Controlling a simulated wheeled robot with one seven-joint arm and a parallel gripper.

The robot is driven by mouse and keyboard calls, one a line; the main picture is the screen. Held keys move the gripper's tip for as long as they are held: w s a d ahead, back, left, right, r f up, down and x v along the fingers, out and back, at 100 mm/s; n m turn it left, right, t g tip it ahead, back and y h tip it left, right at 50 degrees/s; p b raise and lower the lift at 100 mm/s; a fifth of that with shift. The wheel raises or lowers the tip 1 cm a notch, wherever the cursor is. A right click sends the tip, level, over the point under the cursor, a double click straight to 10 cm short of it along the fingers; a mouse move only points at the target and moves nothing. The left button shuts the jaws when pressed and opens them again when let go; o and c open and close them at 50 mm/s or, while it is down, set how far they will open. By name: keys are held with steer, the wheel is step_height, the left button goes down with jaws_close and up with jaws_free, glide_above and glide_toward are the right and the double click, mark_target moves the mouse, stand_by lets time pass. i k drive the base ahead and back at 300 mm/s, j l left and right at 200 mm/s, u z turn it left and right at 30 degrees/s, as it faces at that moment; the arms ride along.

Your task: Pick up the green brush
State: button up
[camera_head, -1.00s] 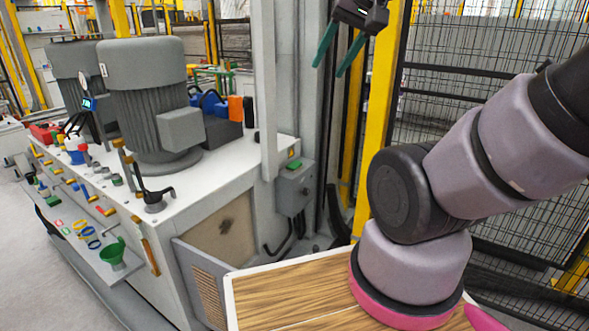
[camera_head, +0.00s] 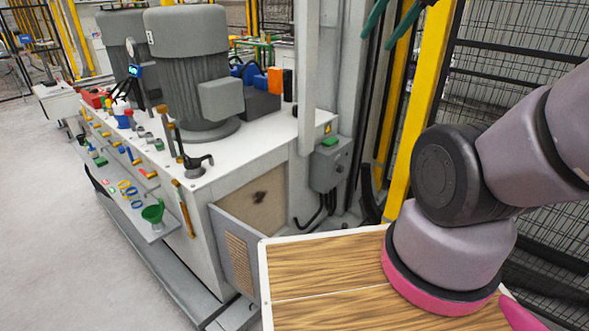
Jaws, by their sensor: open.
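I cannot make out a green brush for certain. Small green pieces (camera_head: 98,159) lie among tools on the left side of the white machine cabinet, too small to identify. A green funnel (camera_head: 152,212) stands at the near end of the cabinet's low side shelf. My gripper (camera_head: 378,41) shows at the top edge, with two teal fingers apart and nothing between them. Its upper part is cut off by the frame. It is in the air, to the right of the cabinet and well away from the small tools.
Grey motors (camera_head: 190,75) stand on the cabinet top (camera_head: 250,140). A grey switch box (camera_head: 331,165), a yellow post (camera_head: 420,95) and mesh fencing (camera_head: 535,60) are to the right. A wood-topped surface (camera_head: 320,285) is in front. Open floor (camera_head: 45,250) lies left.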

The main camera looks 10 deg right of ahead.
mark_target(329, 142)
steer(key=i+l, duration=0.1)
steer(key=l, duration=0.5)
steer(key=i+l+u, duration=0.1)
steer(key=l, duration=0.5)
steer(key=i+l, duration=0.2)
steer(key=i, duration=0.2)
steer(key=i+l, duration=0.2)
steer(key=i, duration=0.25)
steer(key=i+u, duration=0.1)
steer(key=i, duration=0.3)
